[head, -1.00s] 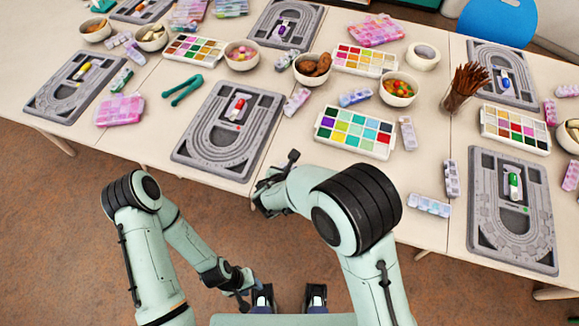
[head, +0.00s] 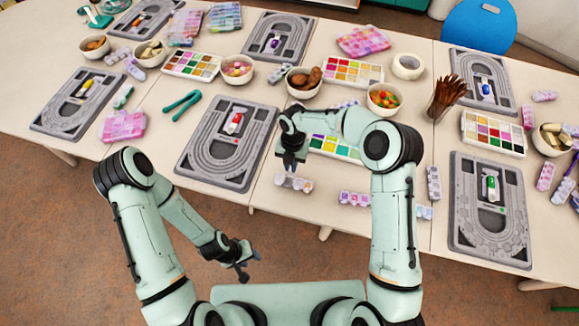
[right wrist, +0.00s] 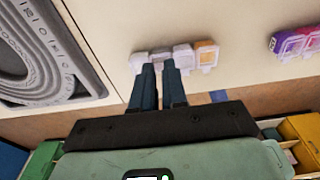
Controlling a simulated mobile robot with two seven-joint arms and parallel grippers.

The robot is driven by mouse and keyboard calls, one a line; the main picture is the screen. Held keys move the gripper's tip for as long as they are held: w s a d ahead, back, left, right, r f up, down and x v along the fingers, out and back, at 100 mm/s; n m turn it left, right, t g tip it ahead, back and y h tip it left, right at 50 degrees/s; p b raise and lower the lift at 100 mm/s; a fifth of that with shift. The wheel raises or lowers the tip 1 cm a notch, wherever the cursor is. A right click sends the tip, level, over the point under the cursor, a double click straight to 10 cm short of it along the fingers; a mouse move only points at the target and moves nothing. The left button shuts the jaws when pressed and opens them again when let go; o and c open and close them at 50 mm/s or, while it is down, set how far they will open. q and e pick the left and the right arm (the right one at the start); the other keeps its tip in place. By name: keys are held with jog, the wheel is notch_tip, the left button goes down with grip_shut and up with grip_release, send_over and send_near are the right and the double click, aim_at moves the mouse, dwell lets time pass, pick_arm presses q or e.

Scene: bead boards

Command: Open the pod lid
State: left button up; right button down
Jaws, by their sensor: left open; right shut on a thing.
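A pale lilac and white pod strip (head: 298,184) is at the table's front, between the middle grey board and the paint tray. In the right wrist view the strip (right wrist: 207,57) shows several compartments in a row, the rightmost orange. My right gripper (head: 292,170) is above the strip, fingers pointing down. In the right wrist view its fingertips (right wrist: 160,68) are close together on the strip's near side. Whether they grip a lid or the body, I cannot tell. My left gripper (head: 242,272) is open and empty, over the floor in front of the table.
A grey bead board (head: 228,182) lies left of the strip and a paint tray (head: 330,150) behind it, partly hidden by my right arm. Another pod strip (head: 354,198) lies to the right.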

jog(key=shift+w+d+f+g+y, duration=0.1)
jog(key=shift+w+d+g+y, duration=0.1)
jog(key=shift+w+g, duration=0.3)
jog(key=shift+w+d+f+g+y, duration=0.1)
jog(key=shift+w+g+y, duration=0.15)
jog(key=shift+g, duration=0.45)
jog(key=c, duration=1.4)
grip_release()
jog(key=v, duration=1.3)
jog(key=shift+w+r, duration=0.15)
jog(key=shift+w, duration=0.1)
